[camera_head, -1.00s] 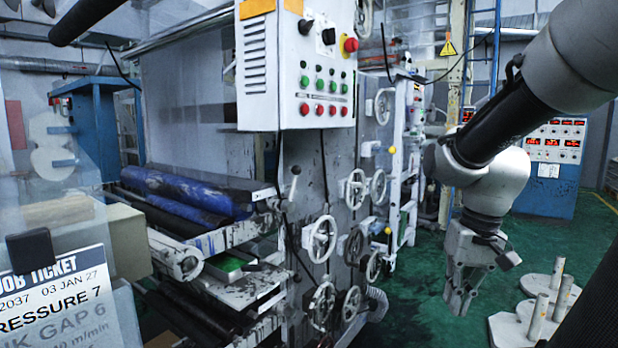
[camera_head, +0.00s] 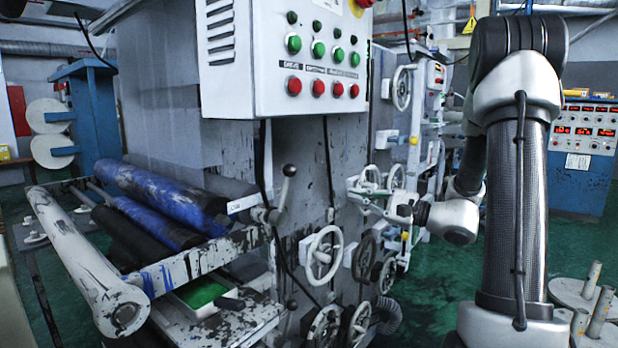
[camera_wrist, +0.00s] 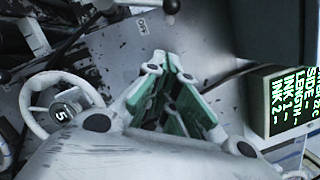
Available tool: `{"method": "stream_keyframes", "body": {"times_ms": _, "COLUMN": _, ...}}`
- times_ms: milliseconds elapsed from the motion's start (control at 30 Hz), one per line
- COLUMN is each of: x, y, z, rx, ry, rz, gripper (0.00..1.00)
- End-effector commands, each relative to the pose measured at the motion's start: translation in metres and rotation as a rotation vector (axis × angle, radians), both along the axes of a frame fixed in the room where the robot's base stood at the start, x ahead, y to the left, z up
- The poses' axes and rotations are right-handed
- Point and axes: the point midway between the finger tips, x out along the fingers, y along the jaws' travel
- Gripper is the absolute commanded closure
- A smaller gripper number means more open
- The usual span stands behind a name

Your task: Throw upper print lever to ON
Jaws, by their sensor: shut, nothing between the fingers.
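The upper print lever (camera_head: 281,192) stands on the side of the press frame in the head view, a short rod with a grey ball knob, leaning slightly right of upright. In the wrist view a dark ball knob (camera_wrist: 171,6) shows at the top edge; I cannot tell for certain which lever it belongs to. A small white label (camera_wrist: 142,26) beside it appears to read OFF. My gripper (camera_wrist: 168,62) is shut and empty, its tips apart from this knob. In the head view my gripper (camera_head: 400,210) points left before the handwheels, right of the upper lever.
A white control box (camera_head: 290,60) with green and red buttons overhangs the lever. Handwheels (camera_head: 325,255) stick out below and to its right. A lower ball-knob lever (camera_head: 291,305) is underneath. In the wrist view a handwheel (camera_wrist: 62,110) is left and a text display (camera_wrist: 285,100) right.

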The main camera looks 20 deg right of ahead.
Motion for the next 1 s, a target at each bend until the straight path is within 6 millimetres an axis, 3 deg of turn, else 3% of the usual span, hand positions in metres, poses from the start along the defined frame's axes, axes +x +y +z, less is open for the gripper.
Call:
{"method": "stream_keyframes", "body": {"times_ms": 533, "x": 0.004, "y": 0.009, "z": 0.005, "rx": -0.009, "ry": -0.034, "rz": 0.008, "gripper": 1.00}}
{"method": "stream_keyframes", "body": {"times_ms": 1000, "x": 0.063, "y": 0.079, "z": 0.019, "rx": -0.009, "ry": -0.033, "rz": 0.010, "gripper": 1.00}}
